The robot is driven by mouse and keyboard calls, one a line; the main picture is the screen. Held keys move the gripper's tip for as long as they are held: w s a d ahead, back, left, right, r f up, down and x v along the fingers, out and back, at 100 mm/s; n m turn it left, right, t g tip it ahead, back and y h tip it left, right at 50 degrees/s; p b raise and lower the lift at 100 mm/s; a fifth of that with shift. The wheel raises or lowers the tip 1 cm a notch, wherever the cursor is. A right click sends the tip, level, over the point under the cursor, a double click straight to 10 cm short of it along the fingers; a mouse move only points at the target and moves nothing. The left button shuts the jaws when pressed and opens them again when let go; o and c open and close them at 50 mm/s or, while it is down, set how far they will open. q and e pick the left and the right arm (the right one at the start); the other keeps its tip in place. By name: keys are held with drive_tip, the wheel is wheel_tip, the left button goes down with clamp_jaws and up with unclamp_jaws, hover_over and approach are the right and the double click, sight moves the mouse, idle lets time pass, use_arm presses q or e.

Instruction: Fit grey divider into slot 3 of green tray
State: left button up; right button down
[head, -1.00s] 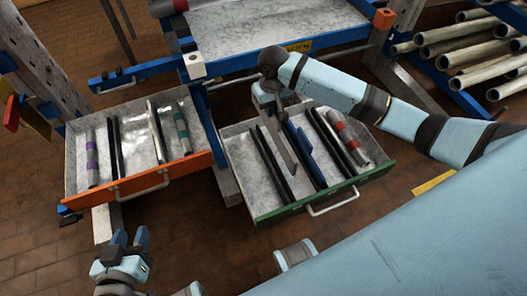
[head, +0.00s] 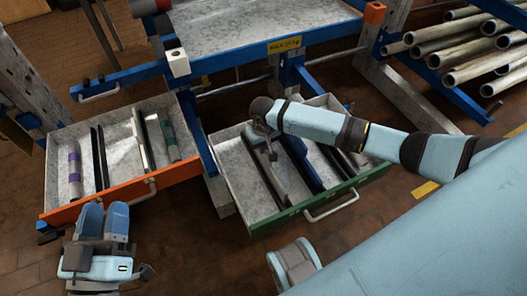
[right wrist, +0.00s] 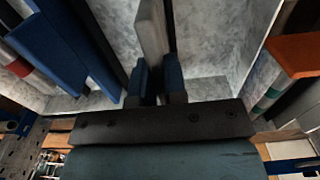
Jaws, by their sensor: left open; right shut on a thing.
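The green tray (head: 328,208) is a pulled-out metal drawer with a green front. My right gripper (head: 268,144) is over its left-middle part, shut on the grey divider (head: 273,167). In the right wrist view the pale grey divider (right wrist: 150,30) runs up from between the blue fingertips of my right gripper (right wrist: 156,78). Dark strips and a blue piece (head: 304,166) lie in the tray beside it. I cannot tell which slot is slot 3 or whether the divider is seated. My left gripper (head: 103,222) is open and empty, in front of the orange tray.
An orange-fronted tray (head: 120,195) stands to the left with a purple-banded tube (head: 75,172), a green-banded tube (head: 169,140) and strips. A blue-framed workbench (head: 240,40) is behind. Pipes (head: 460,40) lie on a rack at the right. My right arm hides part of the green tray.

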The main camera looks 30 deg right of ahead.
sight(264, 157)
wheel_tip(264, 157, down, 2)
drive_tip(key=shift+f+b, duration=0.1)
drive_tip(key=shift+b, duration=0.2)
drive_tip(key=shift+f, duration=0.25)
drive_tip(key=shift+r, duration=0.1)
drive_tip(key=c, duration=1.2)
unclamp_jaws()
drive_tip(key=shift+o, duration=0.2)
